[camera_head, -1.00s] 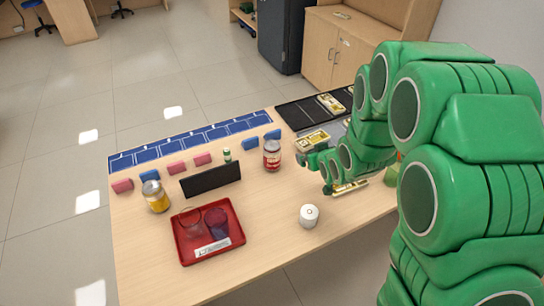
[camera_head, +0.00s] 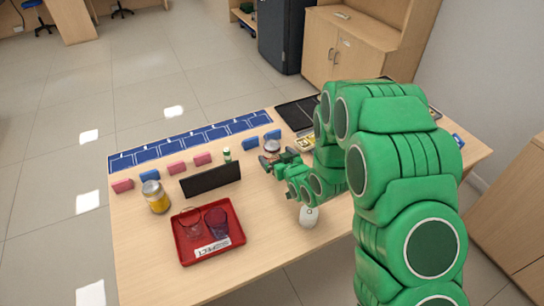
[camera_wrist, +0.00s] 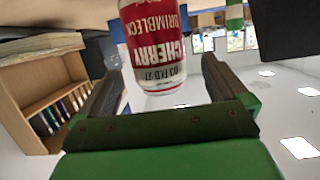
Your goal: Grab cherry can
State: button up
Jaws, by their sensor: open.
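The cherry can (camera_wrist: 153,45) has a red and white label with "CHERRY" on it. It appears upside down in the wrist view, at the top middle, between the lines of the two fingers and ahead of them. In the head view only the top of the can (camera_head: 272,146) shows; my gripper hides most of it. My gripper (camera_head: 275,161) is open, with its fingers close to the can on the near side. In the wrist view my gripper (camera_wrist: 162,88) has nothing held between its fingers. Whether a finger touches the can cannot be told.
A dark upright panel (camera_head: 211,180) stands left of the can. A red tray (camera_head: 184,250) holds two cups. A yellow can (camera_head: 155,196) stands at the left, a white cylinder (camera_head: 308,217) below my gripper. Pink and blue blocks (camera_head: 250,144) line the back. The front left of the counter (camera_head: 150,270) is clear.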

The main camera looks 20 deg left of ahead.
jog(key=shift+r+x, duration=0.2)
jog(key=shift+x, duration=2.85)
jog(key=shift+w, duration=0.1)
jog(key=c, duration=1.3)
